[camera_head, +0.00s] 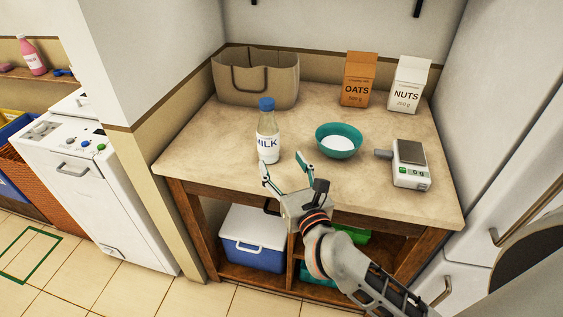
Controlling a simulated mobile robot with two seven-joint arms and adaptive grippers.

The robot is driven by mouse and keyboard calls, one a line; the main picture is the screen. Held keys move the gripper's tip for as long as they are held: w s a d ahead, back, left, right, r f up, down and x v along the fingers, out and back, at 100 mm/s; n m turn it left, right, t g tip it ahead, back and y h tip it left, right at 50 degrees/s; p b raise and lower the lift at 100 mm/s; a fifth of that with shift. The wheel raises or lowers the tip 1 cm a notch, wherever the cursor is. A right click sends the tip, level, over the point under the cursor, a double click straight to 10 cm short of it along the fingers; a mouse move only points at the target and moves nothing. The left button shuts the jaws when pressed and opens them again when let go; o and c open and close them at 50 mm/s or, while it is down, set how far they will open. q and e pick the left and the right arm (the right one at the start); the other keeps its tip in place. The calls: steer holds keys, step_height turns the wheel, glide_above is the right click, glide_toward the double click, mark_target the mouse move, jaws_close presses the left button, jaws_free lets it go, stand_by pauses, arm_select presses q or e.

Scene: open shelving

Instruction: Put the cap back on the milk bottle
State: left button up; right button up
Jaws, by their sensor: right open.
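The milk bottle (267,140) stands upright on the wooden table (215,147), left of its middle, with a white "MILK" label. A blue cap (266,103) shows at the top of its neck; I cannot tell whether it is seated fully. My right gripper (283,160) is open and empty, with its fingers spread in front of the bottle, low and slightly to the right, near the table's front edge. Its left fingertip shows just below the bottle's base; I cannot tell whether they touch. My left gripper is out of view.
A teal bowl (339,130) with white contents stands right of the bottle. A scale (410,165) is at the right. A tan bag (285,90), an oats box (358,80) and a nuts carton (408,84) stand behind. A cooler (252,250) sits below.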

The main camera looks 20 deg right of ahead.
steer(key=n, duration=0.2)
steer(key=s+n+t, duration=0.1)
steer(key=shift+s+d+r+n, duration=0.1)
steer(key=shift+d+r+n, duration=0.15)
steer(key=shift+r+n, duration=0.05)
steer(key=s+a+f+n+g+y, duration=0.1)
steer(key=s+a+f+n+y, duration=0.3)
steer(key=n, duration=0.8)
steer(key=s+a+f+n+g+y, duration=0.15)
steer(key=s+f+n, duration=0.25)
steer(key=f+n, duration=0.5)
steer(key=s+d+f+n+g+h, duration=0.1)
steer(key=s+d+f+n+g, duration=0.1)
steer(key=s+f+n, duration=0.3)
steer(key=s+d+f+n+g+h, duration=0.2)
steer(key=s+f+n, duration=0.4)
steer(key=f+n, duration=0.4)
step_height(320, 180, down, 2)
steer(key=shift+s+d+n+g, duration=0.25)
steer(key=shift+d+n+g, duration=0.15)
steer(key=shift+d+g, duration=0.45)
steer(key=shift+a, duration=0.1)
